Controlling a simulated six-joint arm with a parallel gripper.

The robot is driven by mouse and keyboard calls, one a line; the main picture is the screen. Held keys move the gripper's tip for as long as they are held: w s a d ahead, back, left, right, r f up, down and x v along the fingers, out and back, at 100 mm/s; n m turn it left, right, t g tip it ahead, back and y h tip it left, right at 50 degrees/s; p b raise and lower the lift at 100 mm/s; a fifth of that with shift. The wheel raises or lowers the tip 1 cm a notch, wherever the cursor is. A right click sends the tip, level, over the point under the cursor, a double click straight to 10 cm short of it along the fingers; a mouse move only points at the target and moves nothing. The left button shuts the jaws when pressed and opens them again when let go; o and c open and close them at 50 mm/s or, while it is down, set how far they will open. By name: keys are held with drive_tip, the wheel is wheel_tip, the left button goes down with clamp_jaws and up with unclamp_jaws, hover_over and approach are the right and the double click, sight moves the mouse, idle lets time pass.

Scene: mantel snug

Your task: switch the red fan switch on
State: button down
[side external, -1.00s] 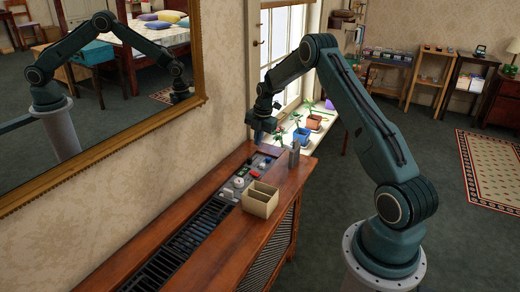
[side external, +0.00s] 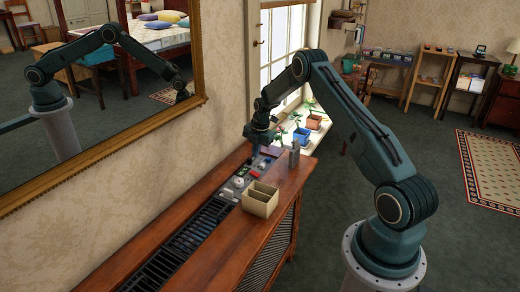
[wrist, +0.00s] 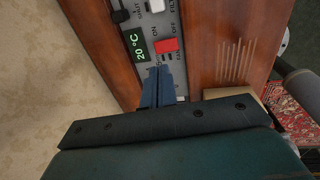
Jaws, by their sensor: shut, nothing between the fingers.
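The red fan switch (wrist: 167,46) sits on the grey control panel (wrist: 140,13) in the wrist view, with ON and OFF printed beside it. I cannot tell which way it is set. My gripper (wrist: 158,72) is shut and empty, its blue fingertips close beside the red switch, over the lettering. Whether they touch the panel is unclear.
A green 20 °C display (wrist: 138,45) and a black slider knob (wrist: 121,16) are near the switch. A beige divided box (side external: 261,200) and a grey upright object (side external: 294,158) stand on the wooden cabinet (side external: 222,252). Potted plants line the window sill. The wall and mirror are at left.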

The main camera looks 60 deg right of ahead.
sight(253, 173)
drive_tip(key=f, duration=0.5)
drive_tip(key=w+f, duration=0.1)
drive_tip(key=f, duration=0.2)
drive_tip(key=shift+w, duration=0.1)
drive_tip(key=shift+w+f, duration=0.1)
drive_tip(key=shift+f, duration=0.2)
idle(0.4)
drive_tip(key=shift+s, duration=0.85)
drive_tip(key=shift+r, duration=0.3)
drive_tip(key=shift+r, duration=0.25)
wheel_tip(253, 173, up, 13)
drive_tip(key=s, duration=0.2)
